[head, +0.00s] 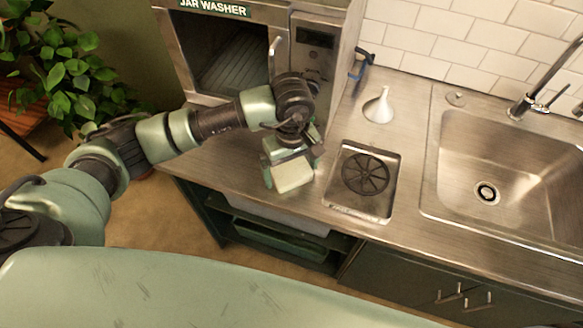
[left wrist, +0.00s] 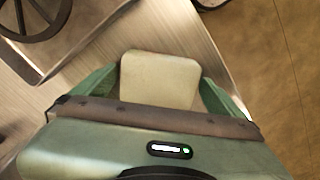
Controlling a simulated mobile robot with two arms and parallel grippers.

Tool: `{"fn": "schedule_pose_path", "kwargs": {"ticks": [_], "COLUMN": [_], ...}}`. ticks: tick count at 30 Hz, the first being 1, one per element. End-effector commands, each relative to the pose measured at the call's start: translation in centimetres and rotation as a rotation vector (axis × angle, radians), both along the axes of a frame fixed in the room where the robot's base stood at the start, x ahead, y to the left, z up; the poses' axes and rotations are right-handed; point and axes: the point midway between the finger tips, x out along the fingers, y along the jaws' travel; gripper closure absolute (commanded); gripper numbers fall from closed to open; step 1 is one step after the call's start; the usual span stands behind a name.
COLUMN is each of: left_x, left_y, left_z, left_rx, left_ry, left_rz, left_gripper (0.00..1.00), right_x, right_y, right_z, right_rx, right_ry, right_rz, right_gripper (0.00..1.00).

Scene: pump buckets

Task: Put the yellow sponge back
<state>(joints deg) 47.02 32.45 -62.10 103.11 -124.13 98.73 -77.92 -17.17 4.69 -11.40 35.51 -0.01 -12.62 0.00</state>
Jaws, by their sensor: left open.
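The sponge (head: 292,175) is a pale yellow block near the front edge of the steel counter, left of the recessed square basin. My left gripper (head: 288,165) is right at it, with its green fingers open on either side. In the left wrist view, the sponge (left wrist: 160,80) shows between the two spread fingers, with small gaps visible beside it. The sponge's near end is hidden by the gripper body. I cannot tell whether it touches the counter. My right gripper is not in view.
The square basin (head: 384,207) has a round black spoked fitting (head: 366,174). A white funnel (head: 379,107) stands behind it. A sink (head: 520,165) with a faucet (head: 540,85) is at right. The jar washer (head: 222,55) stands behind my arm. The counter's front edge is close by.

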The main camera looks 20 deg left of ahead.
Motion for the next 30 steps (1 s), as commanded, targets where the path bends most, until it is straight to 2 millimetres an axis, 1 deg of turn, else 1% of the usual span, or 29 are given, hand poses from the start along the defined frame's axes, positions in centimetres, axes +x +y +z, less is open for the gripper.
{"fn": "schedule_pose_path", "kwargs": {"ticks": [1,5,6,12,15,18,21,30], "left_x": [0.3,0.3,0.3,0.3,0.2,0.2,0.1,0.1], "left_y": [0.0,-0.1,0.0,0.0,0.0,0.0,0.0,0.0], "left_z": [0.6,3.2,4.0,8.3,9.9,11.0,11.6,11.7], "left_rx": [-0.002,-0.003,-0.002,-0.002,-0.001,-0.001,-0.002,-0.002], "left_ry": [-0.008,-0.012,-0.013,-0.01,-0.008,-0.006,-0.004,-0.003], "left_rz": [-0.001,-0.002,-0.001,-0.001,-0.002,0.0,0.0,0.0], "left_gripper": [0.0,0.0,0.0,0.0,0.0,0.0,0.0,0.0], "right_x": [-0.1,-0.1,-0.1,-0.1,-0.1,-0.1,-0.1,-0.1], "right_y": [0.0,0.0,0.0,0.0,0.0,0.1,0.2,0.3], "right_z": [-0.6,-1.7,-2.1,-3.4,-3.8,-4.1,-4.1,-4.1], "right_rx": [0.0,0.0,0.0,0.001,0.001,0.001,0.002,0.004], "right_ry": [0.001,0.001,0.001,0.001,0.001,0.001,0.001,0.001], "right_rz": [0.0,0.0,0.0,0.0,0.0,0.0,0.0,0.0], "right_gripper": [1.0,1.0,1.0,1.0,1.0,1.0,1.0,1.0]}}
